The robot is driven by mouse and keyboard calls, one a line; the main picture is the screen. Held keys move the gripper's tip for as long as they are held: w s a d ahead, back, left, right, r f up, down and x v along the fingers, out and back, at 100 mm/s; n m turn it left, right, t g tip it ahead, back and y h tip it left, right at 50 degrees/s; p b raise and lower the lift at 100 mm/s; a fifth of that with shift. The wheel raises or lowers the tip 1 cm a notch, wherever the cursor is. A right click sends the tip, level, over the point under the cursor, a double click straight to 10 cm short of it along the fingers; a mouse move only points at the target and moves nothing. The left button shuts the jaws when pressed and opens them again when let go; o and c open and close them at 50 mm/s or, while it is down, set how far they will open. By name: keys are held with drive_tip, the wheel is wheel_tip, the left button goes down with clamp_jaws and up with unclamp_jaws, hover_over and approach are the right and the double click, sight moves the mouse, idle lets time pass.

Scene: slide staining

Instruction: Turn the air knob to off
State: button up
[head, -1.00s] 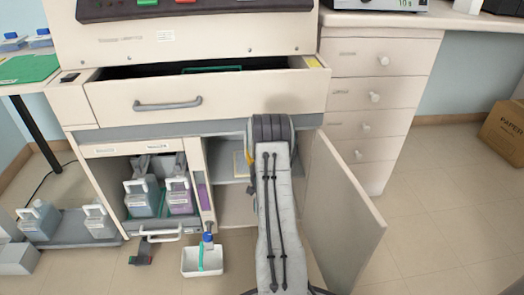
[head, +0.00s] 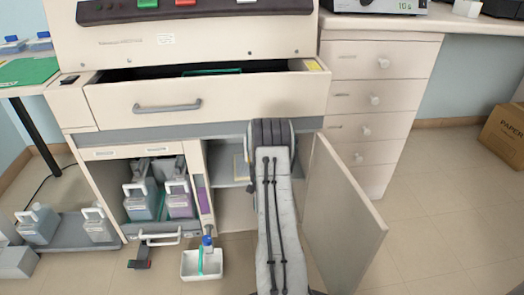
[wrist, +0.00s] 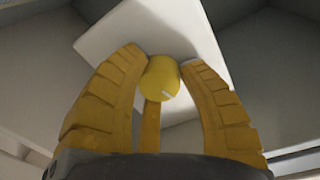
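In the wrist view a round yellow knob (wrist: 163,80) with a small white mark stands in front of a white plate (wrist: 205,40). I take it to be the air knob. My gripper (wrist: 164,66) has yellow ribbed fingers on the left and right of the knob. Both fingertips appear to touch its sides. A narrow yellow bar (wrist: 152,125) shows below the knob; I cannot tell what it belongs to. In the head view my arm reaches into the open lower cabinet, and the knob and fingertips are hidden.
An open cabinet door (head: 340,220) stands close to the right of my arm. A drawer (head: 210,105) is partly open above. Bottles stand in the left compartment (head: 105,165). The floor at the right is clear, apart from a box (head: 505,132).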

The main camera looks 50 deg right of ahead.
drive_tip(key=c, duration=0.5)
drive_tip(key=shift+c, duration=0.2)
drive_tip(key=shift+n, duration=0.3)
drive_tip(key=shift+a+f+n, duration=0.1)
drive_tip(key=shift+n, duration=2.5)
drive_tip(key=shift+w, duration=0.1)
drive_tip(key=o, duration=1.2)
